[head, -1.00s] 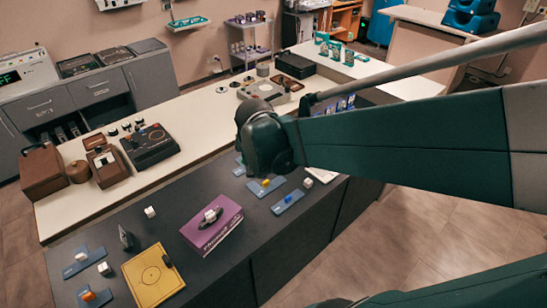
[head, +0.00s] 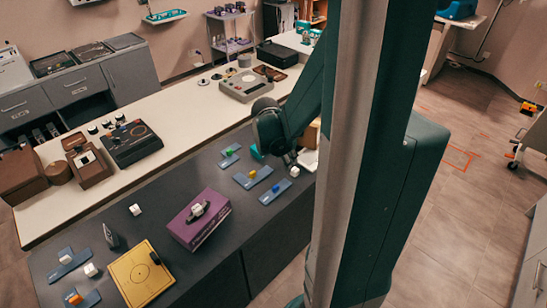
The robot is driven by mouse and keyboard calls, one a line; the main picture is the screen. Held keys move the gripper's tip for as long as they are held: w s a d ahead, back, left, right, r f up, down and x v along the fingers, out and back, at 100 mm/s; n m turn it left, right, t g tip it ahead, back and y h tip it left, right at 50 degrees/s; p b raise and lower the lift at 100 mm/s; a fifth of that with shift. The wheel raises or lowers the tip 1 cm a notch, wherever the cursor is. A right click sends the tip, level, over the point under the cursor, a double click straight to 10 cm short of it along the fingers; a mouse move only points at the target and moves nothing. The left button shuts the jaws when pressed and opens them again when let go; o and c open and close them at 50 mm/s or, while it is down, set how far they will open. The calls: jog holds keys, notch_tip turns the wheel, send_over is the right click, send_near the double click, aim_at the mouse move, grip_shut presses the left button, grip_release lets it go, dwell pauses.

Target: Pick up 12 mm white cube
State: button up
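Several small white cubes show in the head view, and I cannot tell which one is 12 mm. One white cube (head: 135,209) lies alone on the dark counter, left of the purple box. Another white cube (head: 91,270) lies near the yellow board. A white cube (head: 294,171) sits at the end of a blue plate, and a white piece (head: 197,209) lies with a dark object on the purple box.
The dark counter (head: 160,231) holds the purple box (head: 184,232), yellow board (head: 130,283), a small dark upright item (head: 110,236) and blue plates (head: 252,178) with coloured pieces. A white counter (head: 190,118) with devices runs behind. My arm hides the counter's right end.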

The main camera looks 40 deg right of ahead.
aim_at(296, 169)
jog(key=shift+n+g, duration=0.3)
jog(key=shift+n, duration=0.4)
jog(key=shift+s+d+f, duration=0.35)
jog(key=shift+d+f, duration=0.3)
jog(key=shift+d, duration=0.1)
jog(key=shift+s+d+f, duration=0.3)
jog(key=shift+d+f, duration=0.35)
jog(key=shift+d, duration=0.1)
jog(key=shift+b+x, duration=0.35)
jog(key=shift+x, duration=0.95)
jog(key=shift+f, duration=0.1)
jog(key=shift+b+x, duration=0.65)
jog(key=shift+x, duration=1.85)
jog(key=shift+d, duration=0.15)
jog(key=c, duration=0.8)
